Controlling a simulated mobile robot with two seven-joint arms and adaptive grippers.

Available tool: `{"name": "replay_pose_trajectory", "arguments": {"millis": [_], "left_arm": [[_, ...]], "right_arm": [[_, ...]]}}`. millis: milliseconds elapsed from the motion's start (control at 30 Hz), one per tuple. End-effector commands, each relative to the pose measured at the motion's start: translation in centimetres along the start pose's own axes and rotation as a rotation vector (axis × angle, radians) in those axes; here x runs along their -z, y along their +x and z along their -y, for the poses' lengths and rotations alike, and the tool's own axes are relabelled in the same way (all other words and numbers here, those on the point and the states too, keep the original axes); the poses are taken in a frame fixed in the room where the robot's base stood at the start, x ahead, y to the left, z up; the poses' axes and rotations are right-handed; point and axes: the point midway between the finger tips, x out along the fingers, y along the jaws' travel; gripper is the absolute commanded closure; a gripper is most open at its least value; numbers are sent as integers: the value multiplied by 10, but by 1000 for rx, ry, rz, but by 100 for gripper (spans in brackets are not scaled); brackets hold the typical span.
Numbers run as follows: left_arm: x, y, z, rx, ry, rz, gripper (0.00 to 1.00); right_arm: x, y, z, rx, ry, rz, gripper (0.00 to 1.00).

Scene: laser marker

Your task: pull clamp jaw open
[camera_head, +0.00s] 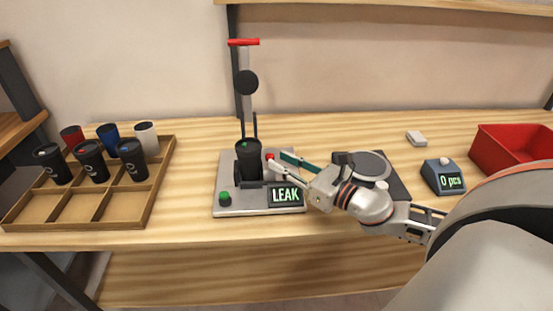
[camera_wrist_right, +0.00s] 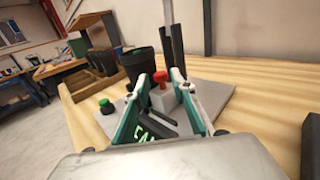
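The station with the clamp has a grey base (camera_head: 232,201). A black cup (camera_head: 248,162) stands upright in it among dark holding parts (camera_head: 250,183); which one is the clamp jaw I cannot tell. The cup also shows in the right wrist view (camera_wrist_right: 141,63). A display (camera_head: 286,195) reads "LEAK". My right gripper (camera_head: 279,162) is at the right of the cup, with its teal fingers spread and nothing seen held. In the wrist view, a red knob (camera_wrist_right: 160,77) on a grey block shows beyond and between the fingertips (camera_wrist_right: 158,88). Contact is unclear. My left gripper is not in view.
A wooden tray (camera_head: 145,212) with several cups stands at the left. A green button (camera_head: 225,197) is on the base's front left. A dark scale-like device (camera_head: 398,188), a counter reading "0 pcs" (camera_head: 444,178) and a red bin (camera_head: 505,143) are at the right.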

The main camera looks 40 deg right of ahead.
Motion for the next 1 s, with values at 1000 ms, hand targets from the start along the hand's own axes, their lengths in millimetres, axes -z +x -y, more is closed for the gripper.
{"name": "replay_pose_trajectory", "arguments": {"millis": [1000], "left_arm": [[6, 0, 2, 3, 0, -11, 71]], "right_arm": [[0, 22, 1, 0, 3, 0, 100]]}}
